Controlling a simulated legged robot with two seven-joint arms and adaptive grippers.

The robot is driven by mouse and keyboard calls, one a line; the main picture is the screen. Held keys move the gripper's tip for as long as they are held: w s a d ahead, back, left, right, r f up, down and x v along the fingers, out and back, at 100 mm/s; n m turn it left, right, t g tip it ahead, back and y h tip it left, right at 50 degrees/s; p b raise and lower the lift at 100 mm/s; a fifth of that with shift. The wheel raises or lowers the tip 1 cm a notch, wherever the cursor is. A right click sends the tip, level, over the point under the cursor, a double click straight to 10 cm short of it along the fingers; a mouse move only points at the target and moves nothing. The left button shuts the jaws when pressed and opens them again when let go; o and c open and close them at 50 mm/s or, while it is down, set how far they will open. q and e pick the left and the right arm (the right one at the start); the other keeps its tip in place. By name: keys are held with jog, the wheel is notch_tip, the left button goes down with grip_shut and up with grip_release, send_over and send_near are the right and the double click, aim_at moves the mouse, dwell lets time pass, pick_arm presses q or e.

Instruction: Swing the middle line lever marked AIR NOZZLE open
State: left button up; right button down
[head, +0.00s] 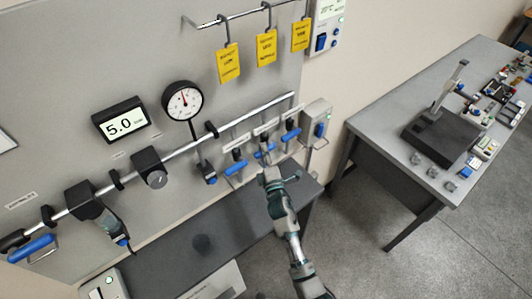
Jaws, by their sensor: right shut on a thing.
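Three small branch valves with blue levers hang below the sloping pipe on the wall panel. The middle line lever (267,149) shows as a small bit of blue just above my right gripper, which hides most of it. My right gripper (268,162) reaches up from below and is shut on that lever. The left line lever (236,169) and the right line lever (290,135) lie crosswise to their lines, on either side of my gripper. The small white labels above the valves are too small to read. My left gripper is not in view.
A round gauge (183,101) and a display reading 5.0 (121,120) sit above the pipe (180,148). Yellow tags (228,63) hang from a top rail. A grey shelf (165,262) runs below. A table (390,116) with instruments stands right; the floor between is clear.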

jog(key=shift+w+f+n+t+y+b, duration=0.15)
jog(key=shift+f+n+y+b, duration=0.45)
jog(key=shift+n+b, duration=0.8)
jog(key=shift+s+f+n+t+y+b, duration=0.1)
jog(key=shift+f+n+y+b, duration=0.45)
jog(key=shift+n+b, duration=0.85)
jog(key=shift+w+f+n+t+y+b, duration=0.15)
jog(key=shift+f+n+y+b, duration=0.25)
jog(key=shift+n+y+b, duration=0.7)
jog(key=shift+s+n+h+b, duration=0.1)
jog(key=shift+n+h+b, duration=0.2)
jog(key=shift+h+b, duration=0.05)
jog(key=c, duration=1)
grip_release()
jog(key=shift+a, duration=0.1)
jog(key=shift+o, duration=0.3)
jog(key=shift+a+r, duration=0.2)
jog(key=shift+a, duration=0.05)
jog(key=v, duration=1.1)
jog(key=shift+s+f, duration=0.2)
jog(key=shift+f, duration=0.05)
